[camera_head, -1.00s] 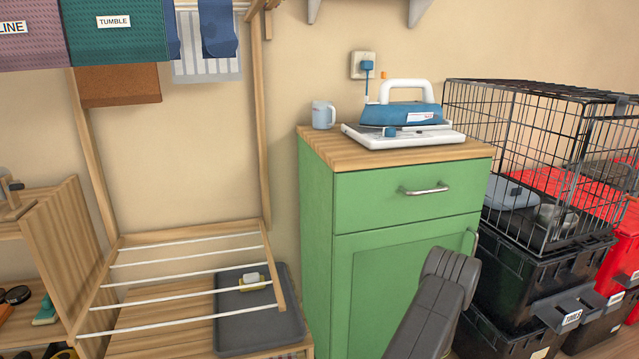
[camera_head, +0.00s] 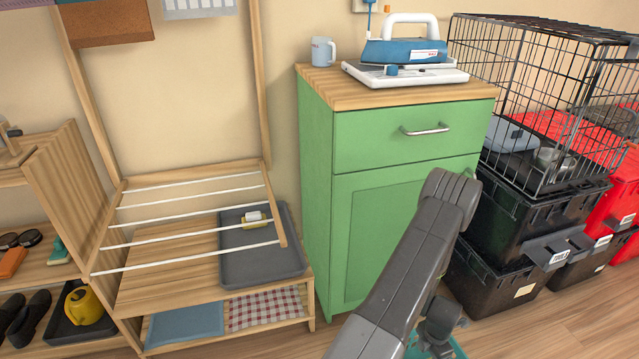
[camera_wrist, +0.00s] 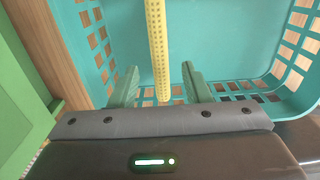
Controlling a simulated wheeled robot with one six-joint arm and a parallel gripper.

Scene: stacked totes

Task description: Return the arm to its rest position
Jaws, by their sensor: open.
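My gripper (camera_wrist: 160,85) shows in the wrist view with its two green fingers apart and nothing between them that I can see held. It faces a turquoise basket (camera_wrist: 215,45) with slotted walls. A yellow strip with dots (camera_wrist: 156,45), perhaps the basket's handle or a tape, runs upright in the picture between and beyond the fingers; I cannot tell whether it touches them. In the head view my grey arm crosses the lower middle in front of the green cabinet. A bit of the turquoise basket (camera_head: 438,346) shows at the bottom edge; the fingers are hidden there.
The green cabinet (camera_head: 390,230) stands behind my arm with an iron (camera_head: 405,50) and a mug (camera_head: 322,51) on top. Black totes (camera_head: 530,225) and a wire cage (camera_head: 540,100) stand at the right. A wooden rack (camera_head: 180,262) with a grey tray (camera_head: 265,268) is at the left.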

